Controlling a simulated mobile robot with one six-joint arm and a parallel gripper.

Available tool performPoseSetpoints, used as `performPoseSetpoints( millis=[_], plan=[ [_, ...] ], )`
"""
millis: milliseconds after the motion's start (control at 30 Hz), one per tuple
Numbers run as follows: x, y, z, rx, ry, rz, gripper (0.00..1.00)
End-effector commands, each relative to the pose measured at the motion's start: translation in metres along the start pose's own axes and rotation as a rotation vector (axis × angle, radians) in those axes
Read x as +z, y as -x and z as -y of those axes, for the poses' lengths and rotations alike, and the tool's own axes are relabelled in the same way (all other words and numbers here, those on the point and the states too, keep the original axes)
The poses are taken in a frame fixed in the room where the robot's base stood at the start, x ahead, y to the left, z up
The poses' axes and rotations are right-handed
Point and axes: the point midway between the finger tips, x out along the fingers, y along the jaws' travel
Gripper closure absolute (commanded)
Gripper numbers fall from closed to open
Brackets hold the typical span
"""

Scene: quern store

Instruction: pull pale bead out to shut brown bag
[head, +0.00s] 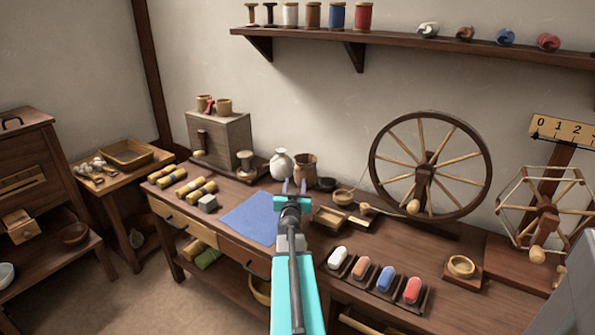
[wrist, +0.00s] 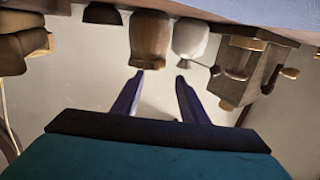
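The brown bag (head: 305,167) stands upright at the back of the workbench, right of a white rounded vessel (head: 281,166). In the wrist view, which is upside down, the brown bag (wrist: 150,36) hangs from the top with its narrow mouth downward, left of the white one (wrist: 190,40). I cannot make out the pale bead for certain; a small knob shows at the bag's mouth. My gripper (head: 294,186) is open and empty in front of the two vessels, and its spread fingers (wrist: 159,76) point toward them without visible contact.
A box with a crank (wrist: 243,75) stands beside the white vessel. A blue cloth (head: 250,218) lies left of my arm. A small tray (head: 329,217), a spinning wheel (head: 430,165) and several coloured rolls are to the right. A spool shelf (head: 400,40) hangs above.

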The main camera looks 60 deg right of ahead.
Motion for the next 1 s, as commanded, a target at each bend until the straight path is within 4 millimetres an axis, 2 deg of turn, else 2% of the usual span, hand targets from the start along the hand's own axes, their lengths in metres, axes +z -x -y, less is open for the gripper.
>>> performPoseSetpoints(
  millis=[1000],
  plan=[
    [0.001,-0.081,-0.002,0.002,0.0,0.0,0.6]
  ],
)
